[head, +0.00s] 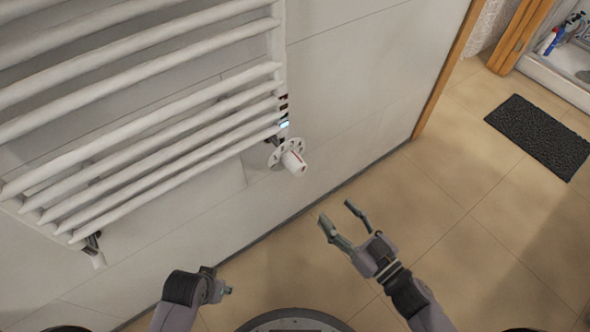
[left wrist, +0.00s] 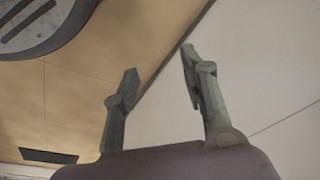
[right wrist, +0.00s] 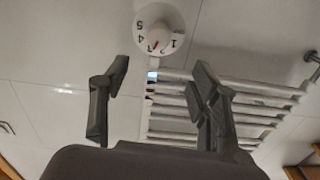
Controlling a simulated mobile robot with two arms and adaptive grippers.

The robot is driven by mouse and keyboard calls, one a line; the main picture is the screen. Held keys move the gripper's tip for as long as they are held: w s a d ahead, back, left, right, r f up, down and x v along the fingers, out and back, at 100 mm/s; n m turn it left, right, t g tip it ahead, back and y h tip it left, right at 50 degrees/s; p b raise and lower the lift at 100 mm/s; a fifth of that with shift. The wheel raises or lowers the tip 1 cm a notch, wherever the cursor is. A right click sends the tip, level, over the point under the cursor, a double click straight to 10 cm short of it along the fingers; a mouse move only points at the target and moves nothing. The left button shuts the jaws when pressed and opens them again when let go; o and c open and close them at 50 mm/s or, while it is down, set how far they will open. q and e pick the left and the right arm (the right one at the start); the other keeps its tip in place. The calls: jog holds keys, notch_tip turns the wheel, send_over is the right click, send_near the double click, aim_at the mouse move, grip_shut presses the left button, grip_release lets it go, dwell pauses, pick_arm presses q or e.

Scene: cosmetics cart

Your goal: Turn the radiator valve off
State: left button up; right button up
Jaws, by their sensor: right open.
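The radiator valve (head: 294,163) is a white knob at the lower right corner of the white towel radiator (head: 130,130). A slotted white disc sits behind it. In the right wrist view its face (right wrist: 157,30) shows black numbers around the dial and a red mark near the lower edge. My right gripper (head: 338,213) is open and empty, apart from the valve, to its lower right in the head view. Its fingers (right wrist: 163,67) show below the dial in the wrist view. My left gripper (head: 222,287) is low near the wall; its fingers (left wrist: 158,62) are apart and empty.
The tiled wall (head: 350,90) runs behind the radiator. A second fitting (head: 96,254) hangs at the radiator's lower left. A dark mat (head: 540,135) lies on the tan floor at right, near a wooden door frame (head: 445,70). The floor around my right gripper is clear.

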aim_at(302, 173)
jog(key=b+x, duration=0.1)
jog(key=x, duration=1.4)
jog(key=shift+w+a, duration=0.15)
jog(key=shift+w, duration=0.15)
pick_arm(q)
jog(key=w+v, duration=0.1)
jog(key=v, duration=0.5)
jog(key=shift+w+b, duration=0.3)
pick_arm(e)
jog(key=shift+w+a, duration=0.45)
jog(key=shift+w, duration=0.15)
pick_arm(q)
jog(key=shift+r, duration=0.15)
pick_arm(e)
jog(key=shift+c, duration=0.2)
jog(key=c, duration=1.1)
